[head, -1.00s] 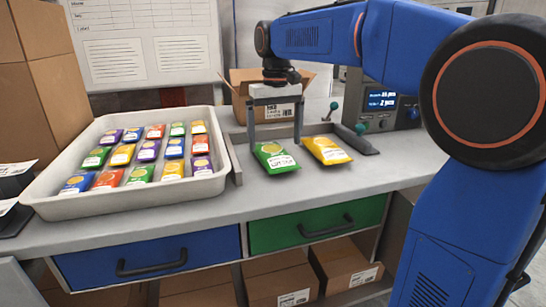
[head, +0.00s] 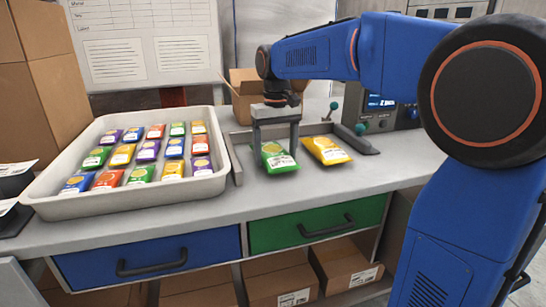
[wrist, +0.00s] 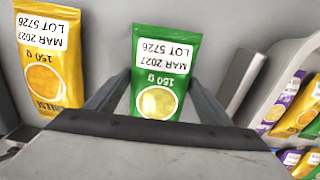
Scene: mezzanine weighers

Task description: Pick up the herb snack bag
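A green snack bag (head: 277,159), which looks like the herb one though its name is not readable, lies on the metal weighing tray. In the wrist view the green bag (wrist: 164,72) shows a label with a date, a lot number and 150 g. My gripper (head: 275,152) is lowered over it with one finger on each side. In the wrist view the gripper (wrist: 158,95) is open, with small gaps between the fingers and the bag. A yellow snack bag (head: 326,150) lies just to the right; it also shows in the wrist view (wrist: 48,60).
A white tray (head: 45,200) with several colored bags stands on the left. A weigher with a display (head: 385,112) stands at the back right, and an open cardboard box (head: 240,105) behind my gripper. The counter's front strip is clear.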

